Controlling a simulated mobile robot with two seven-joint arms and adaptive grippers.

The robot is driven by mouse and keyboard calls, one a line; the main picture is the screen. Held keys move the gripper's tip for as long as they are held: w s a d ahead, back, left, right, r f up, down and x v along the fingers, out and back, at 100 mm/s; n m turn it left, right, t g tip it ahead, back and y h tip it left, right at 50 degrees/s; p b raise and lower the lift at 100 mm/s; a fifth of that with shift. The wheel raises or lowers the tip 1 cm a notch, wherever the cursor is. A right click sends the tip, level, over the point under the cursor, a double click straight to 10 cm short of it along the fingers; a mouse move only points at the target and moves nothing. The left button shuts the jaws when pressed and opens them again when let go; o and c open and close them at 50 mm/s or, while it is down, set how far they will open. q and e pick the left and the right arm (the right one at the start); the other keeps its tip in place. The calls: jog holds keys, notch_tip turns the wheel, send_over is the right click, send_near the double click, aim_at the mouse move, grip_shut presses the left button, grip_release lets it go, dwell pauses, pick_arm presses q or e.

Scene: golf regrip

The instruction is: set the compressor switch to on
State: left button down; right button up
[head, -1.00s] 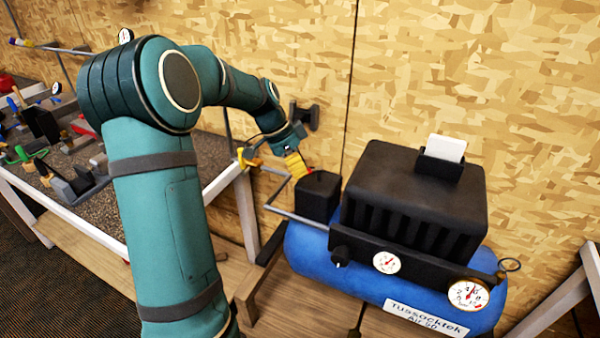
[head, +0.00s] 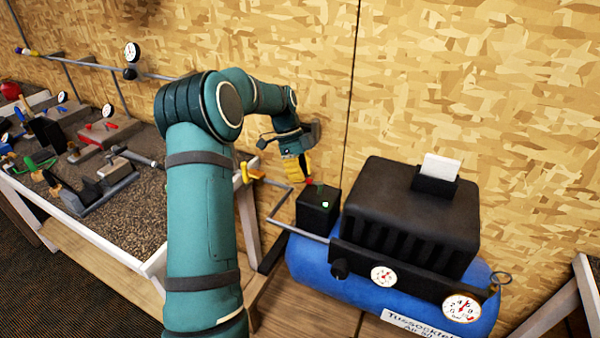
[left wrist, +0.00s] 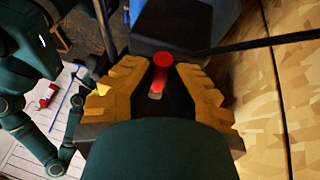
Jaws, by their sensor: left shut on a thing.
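The compressor (head: 400,222) is a blue tank with a black ribbed housing on top. The lever's foot is partly hidden by the gripper in the head view.
A pipe (head: 285,226) with a yellow-handled valve (head: 252,173) runs left of the box. A gravel-topped bench (head: 95,227) with fittings stands at left. A wooden wall (head: 450,90) stands close behind. Gauges (head: 461,307) are on the compressor's front.

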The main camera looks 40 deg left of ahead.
pick_arm(q)
jog(key=shift+f, duration=0.2)
dwell(0.3)
jog(key=c, duration=0.9)
grip_release()
jog(key=shift+w, duration=0.1)
jog(key=shift+r, duration=0.15)
jog(key=v, duration=1.1)
jog(key=shift+a+r, duration=0.2)
jog(key=shift+r, duration=0.15)
